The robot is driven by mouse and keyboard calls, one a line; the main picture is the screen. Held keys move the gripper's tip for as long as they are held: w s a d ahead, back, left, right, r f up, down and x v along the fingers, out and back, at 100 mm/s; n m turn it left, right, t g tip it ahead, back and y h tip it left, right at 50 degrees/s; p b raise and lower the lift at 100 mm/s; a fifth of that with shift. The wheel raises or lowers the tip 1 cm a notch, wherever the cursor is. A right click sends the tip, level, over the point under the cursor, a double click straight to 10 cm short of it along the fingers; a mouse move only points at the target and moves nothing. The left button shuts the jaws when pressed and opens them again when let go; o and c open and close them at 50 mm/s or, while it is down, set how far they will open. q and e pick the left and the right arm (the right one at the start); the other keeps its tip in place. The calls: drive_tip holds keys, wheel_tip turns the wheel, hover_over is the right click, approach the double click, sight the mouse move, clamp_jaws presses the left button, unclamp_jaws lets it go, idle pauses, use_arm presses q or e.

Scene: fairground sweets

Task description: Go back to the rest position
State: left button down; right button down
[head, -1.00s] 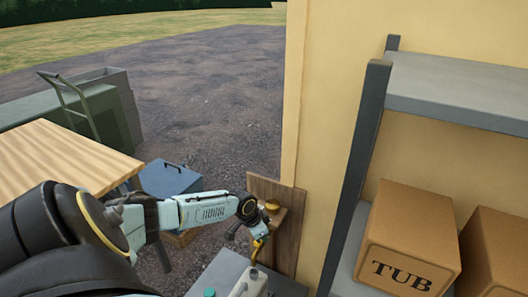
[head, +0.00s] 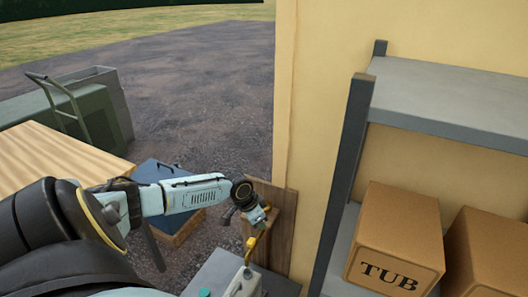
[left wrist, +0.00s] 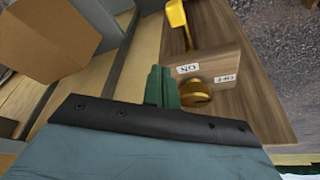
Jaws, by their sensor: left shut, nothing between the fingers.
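My left gripper (head: 262,217) is in front of a wooden board (head: 287,236) fixed by the yellow wall. Its green fingers (left wrist: 160,86) are shut with nothing between them in the left wrist view. Beside them is a wooden block with ON and OFF labels (left wrist: 205,72) and a round brass knob (left wrist: 195,93). A yellow lever (left wrist: 176,22) shows above the block. In the head view the gripper partly hides the block and knob. I cannot tell whether the fingertips touch the block. My right gripper is in neither view.
A shelf post (head: 345,165) and cardboard tubs (head: 395,225) stand at the right. Below the gripper is a grey top (head: 212,270) with a pale jug (head: 243,284). A wooden table (head: 50,150) and a blue-lidded box (head: 155,172) are at the left.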

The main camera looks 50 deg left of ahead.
use_arm(q)
drive_tip(key=s+d+m, duration=0.1)
drive_tip(key=s+d, duration=0.3)
drive_tip(key=d, duration=0.3)
drive_tip(key=s+d+f+m+g+h, duration=0.1)
drive_tip(key=s+d, duration=0.3)
drive_tip(key=d, duration=0.3)
drive_tip(key=s+d+m, duration=0.1)
drive_tip(key=s+d, duration=0.3)
drive_tip(key=d, duration=0.4)
drive_tip(key=s+d+r+n+y, duration=0.2)
drive_tip(key=s+d+r+n, duration=0.2)
drive_tip(key=s+r, duration=0.45)
wheel_tip(320, 180, down, 29)
drive_tip(key=s+b, duration=0.2)
drive_tip(key=b, duration=0.1)
drive_tip(key=s+a+f+g+b, duration=0.1)
drive_tip(key=s+a+f+b, duration=0.2)
drive_tip(key=s+f, duration=1.3)
drive_tip(key=shift+s+a+f+m+g, duration=0.15)
drive_tip(key=shift+s+f+m+g, duration=0.2)
drive_tip(key=shift+f, duration=0.6)
